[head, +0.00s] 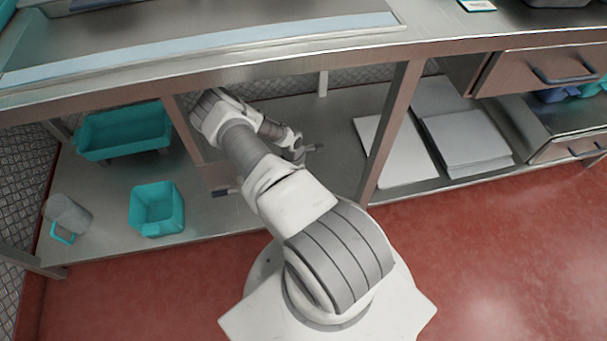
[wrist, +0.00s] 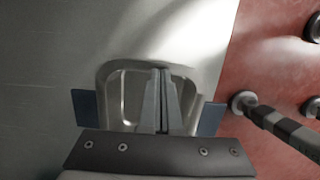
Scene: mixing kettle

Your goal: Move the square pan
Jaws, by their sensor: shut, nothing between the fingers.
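In the wrist view a shallow metal square pan (wrist: 109,92) with rounded corners rests on the steel shelf. My gripper (wrist: 163,71) is shut and empty, and its fingers lie across the picture of the pan, hiding part of it. I cannot tell whether they touch it. The pan's near side is hidden behind my gripper's body. A dark blue flat piece shows on each side of the pan; I cannot tell what they belong to. In the head view my arm reaches into the lower shelf, and I cannot make out the pan there.
The lower shelf (head: 225,222) holds a teal tub (head: 120,132), a teal square container (head: 157,211) and a grey jug (head: 68,214) at left. White boards (head: 465,140) lie at right, beyond an upright post (head: 391,125). The counter (head: 300,65) is overhead. Red floor lies in front.

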